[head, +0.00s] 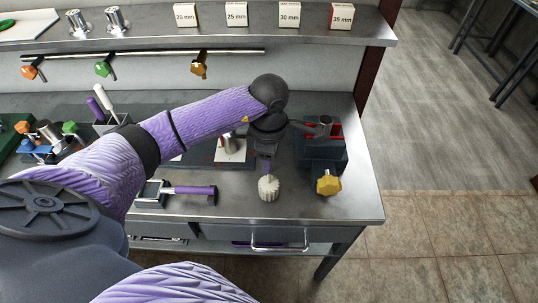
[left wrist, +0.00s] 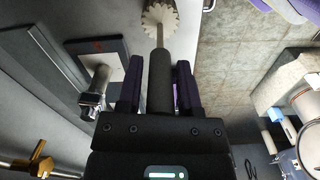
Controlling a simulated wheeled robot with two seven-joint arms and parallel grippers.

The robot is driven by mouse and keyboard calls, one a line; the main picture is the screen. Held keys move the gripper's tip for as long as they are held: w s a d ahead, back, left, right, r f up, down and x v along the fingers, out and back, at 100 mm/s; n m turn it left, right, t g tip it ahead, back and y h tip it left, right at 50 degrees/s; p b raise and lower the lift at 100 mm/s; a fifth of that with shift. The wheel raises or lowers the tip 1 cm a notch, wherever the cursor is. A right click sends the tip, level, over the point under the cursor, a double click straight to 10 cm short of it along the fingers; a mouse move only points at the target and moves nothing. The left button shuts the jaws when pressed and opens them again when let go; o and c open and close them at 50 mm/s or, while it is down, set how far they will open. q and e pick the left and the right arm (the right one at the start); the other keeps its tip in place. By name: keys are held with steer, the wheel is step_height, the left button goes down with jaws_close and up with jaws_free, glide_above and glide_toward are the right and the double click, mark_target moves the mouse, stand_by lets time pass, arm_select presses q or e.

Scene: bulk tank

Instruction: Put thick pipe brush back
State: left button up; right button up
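The brush has a pale, ridged round head (head: 268,189), a thin metal shaft and a dark handle (left wrist: 160,82). My left gripper (head: 266,165) is shut on the handle, which lies between its two fingers in the left wrist view (left wrist: 160,90). In the head view the brush hangs head down over the front right part of the steel bench. I cannot tell whether the head touches the bench. My right gripper is not in view.
A dark block with red inside (head: 322,148) and a yellow knob (head: 328,185) stand to the right of the brush. A purple-handled tool (head: 190,191) lies to the left. Upright handles stand in a rack (head: 112,122). Labelled boxes (head: 237,14) sit on the shelf above a rail (head: 150,53).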

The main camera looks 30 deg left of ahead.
arm_select(q)
steer(key=shift+o, duration=0.9)
steer(key=shift+r, duration=0.45)
step_height(320, 180, up, 12)
steer(key=shift+f+p, duration=0.25)
steer(key=shift+p, duration=0.5)
